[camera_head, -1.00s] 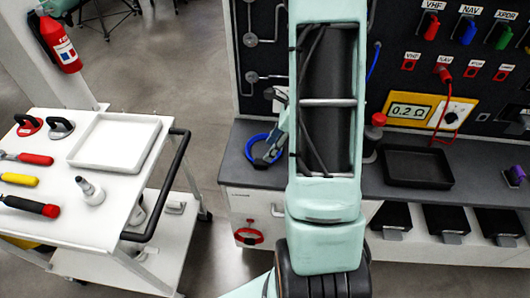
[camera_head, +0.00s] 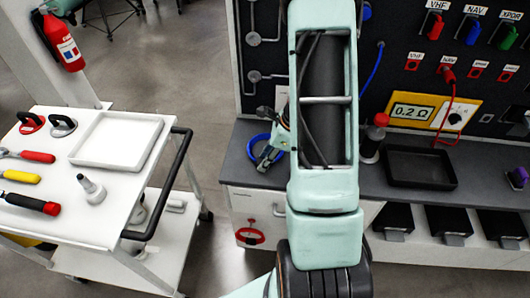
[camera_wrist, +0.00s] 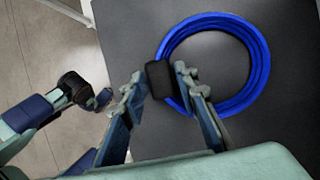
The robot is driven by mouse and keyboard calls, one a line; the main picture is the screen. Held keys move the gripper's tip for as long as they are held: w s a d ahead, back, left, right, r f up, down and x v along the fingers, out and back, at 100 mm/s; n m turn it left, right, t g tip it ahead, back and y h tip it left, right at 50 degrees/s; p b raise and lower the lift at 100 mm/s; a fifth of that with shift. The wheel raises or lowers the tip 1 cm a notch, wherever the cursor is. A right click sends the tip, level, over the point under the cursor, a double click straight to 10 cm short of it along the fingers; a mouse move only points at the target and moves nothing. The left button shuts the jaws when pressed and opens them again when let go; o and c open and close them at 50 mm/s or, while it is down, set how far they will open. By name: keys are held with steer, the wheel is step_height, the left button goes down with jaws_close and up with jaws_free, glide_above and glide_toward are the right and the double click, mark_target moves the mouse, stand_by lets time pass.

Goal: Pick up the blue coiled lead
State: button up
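The blue coiled lead (camera_wrist: 258,65) lies as a flat ring on the dark grey bench top in the wrist view. A black block-like piece sits on the near left part of its ring. My gripper (camera_wrist: 160,80) is open, its two fingertips apart on either side of that black piece in the picture. I cannot tell whether they touch it. In the head view the lead (camera_head: 256,141) shows at the left end of the bench, partly hidden by my gripper (camera_head: 267,156).
The bench (camera_head: 240,170) also holds a black tray (camera_head: 420,168) and a red-topped item (camera_head: 377,132) to the right. A panel with plugs and a yellow meter (camera_head: 432,111) stands behind. A white trolley (camera_head: 85,225) with tools is at the left, across a floor gap.

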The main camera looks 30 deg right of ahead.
jaws_close()
steer(key=shift+r, duration=0.5)
step_height(320, 180, up, 2)
steer(key=shift+r+p, duration=0.2)
steer(key=shift+p, duration=0.1)
steer(key=s+a+r+p, duration=0.1)
steer(key=s+a+r, duration=0.4)
steer(key=s+r, duration=0.4)
steer(key=shift+s+a+r, duration=0.2)
steer(key=shift+s+r, duration=0.15)
steer(key=shift+s, duration=1.65)
